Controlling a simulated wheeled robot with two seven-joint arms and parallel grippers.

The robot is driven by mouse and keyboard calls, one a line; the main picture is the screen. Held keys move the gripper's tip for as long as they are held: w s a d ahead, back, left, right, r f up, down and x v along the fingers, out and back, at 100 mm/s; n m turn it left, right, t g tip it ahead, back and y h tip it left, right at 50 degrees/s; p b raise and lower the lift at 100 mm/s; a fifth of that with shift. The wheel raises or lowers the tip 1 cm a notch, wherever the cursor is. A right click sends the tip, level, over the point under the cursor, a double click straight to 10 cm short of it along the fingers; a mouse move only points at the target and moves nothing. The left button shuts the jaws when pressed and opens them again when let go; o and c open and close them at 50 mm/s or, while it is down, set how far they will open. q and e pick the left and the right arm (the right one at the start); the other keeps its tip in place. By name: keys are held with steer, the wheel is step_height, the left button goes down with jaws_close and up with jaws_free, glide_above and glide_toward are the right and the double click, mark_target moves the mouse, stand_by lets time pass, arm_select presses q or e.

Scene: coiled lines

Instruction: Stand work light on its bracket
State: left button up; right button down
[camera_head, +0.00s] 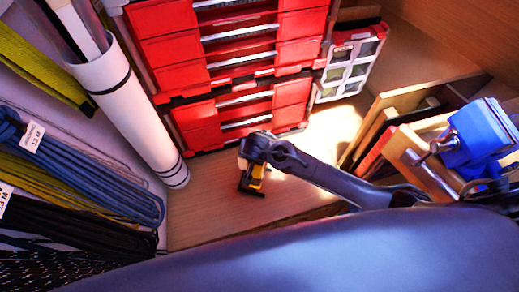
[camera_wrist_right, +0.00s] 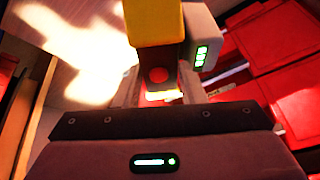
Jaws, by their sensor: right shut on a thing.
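The work light (camera_head: 257,172) is small and yellow and black. In the head view it is just over the wooden surface, below the front of the red drawers. In the right wrist view its yellow body (camera_wrist_right: 155,22) rises from a dark part with a round red button. My right gripper (camera_head: 250,170) is shut on the work light. A black piece at the light's lower end looks like its bracket; I cannot tell whether it touches the wood. My left gripper is not in view.
Red drawers (camera_head: 240,97) stand behind the light. A white tube (camera_head: 130,110) leans on the left, by hanging coiled lines (camera_head: 85,170). A blue vise (camera_head: 480,135) and wooden boards (camera_head: 420,160) are on the right. Bare wood (camera_head: 205,215) lies around the light.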

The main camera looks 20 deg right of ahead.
steer(key=shift+w+a+r, duration=0.1)
steer(key=shift+r, duration=0.05)
steer(key=c, duration=0.9)
jaws_free()
steer(key=shift+f, duration=0.2)
steer(key=shift+r, duration=0.2)
steer(key=v, duration=1.2)
steer(key=shift+f, duration=0.1)
